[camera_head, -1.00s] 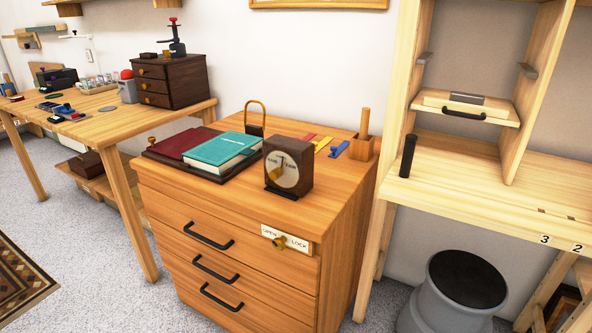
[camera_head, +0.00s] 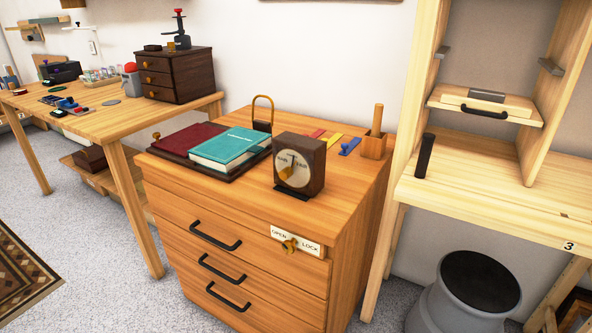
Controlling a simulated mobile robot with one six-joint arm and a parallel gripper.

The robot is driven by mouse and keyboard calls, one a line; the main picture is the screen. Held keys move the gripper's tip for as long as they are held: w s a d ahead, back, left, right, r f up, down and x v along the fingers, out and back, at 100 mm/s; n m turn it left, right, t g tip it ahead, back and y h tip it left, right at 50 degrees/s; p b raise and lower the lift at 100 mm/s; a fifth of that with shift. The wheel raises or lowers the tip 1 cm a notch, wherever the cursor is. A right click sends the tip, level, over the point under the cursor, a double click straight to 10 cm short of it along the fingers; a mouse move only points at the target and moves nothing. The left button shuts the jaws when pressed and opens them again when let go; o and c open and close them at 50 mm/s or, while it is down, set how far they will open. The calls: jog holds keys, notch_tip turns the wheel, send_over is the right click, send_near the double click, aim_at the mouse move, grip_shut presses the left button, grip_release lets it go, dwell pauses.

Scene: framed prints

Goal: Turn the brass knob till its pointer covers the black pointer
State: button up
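A dark wooden box instrument (camera_head: 314,165) stands upright on the orange-brown drawer cabinet, its round pale dial (camera_head: 302,178) facing forward. Another brass knob (camera_head: 290,245) sits on the white OPEN / LOCK plate (camera_head: 311,247) on the cabinet front. My gripper is not in view.
A teal book (camera_head: 228,147) and a dark red book (camera_head: 187,139) lie left of the instrument. A brass loop (camera_head: 262,101) stands behind them. A wooden holder (camera_head: 373,147) is behind right. The cabinet top (camera_head: 262,190) in front is mostly clear.

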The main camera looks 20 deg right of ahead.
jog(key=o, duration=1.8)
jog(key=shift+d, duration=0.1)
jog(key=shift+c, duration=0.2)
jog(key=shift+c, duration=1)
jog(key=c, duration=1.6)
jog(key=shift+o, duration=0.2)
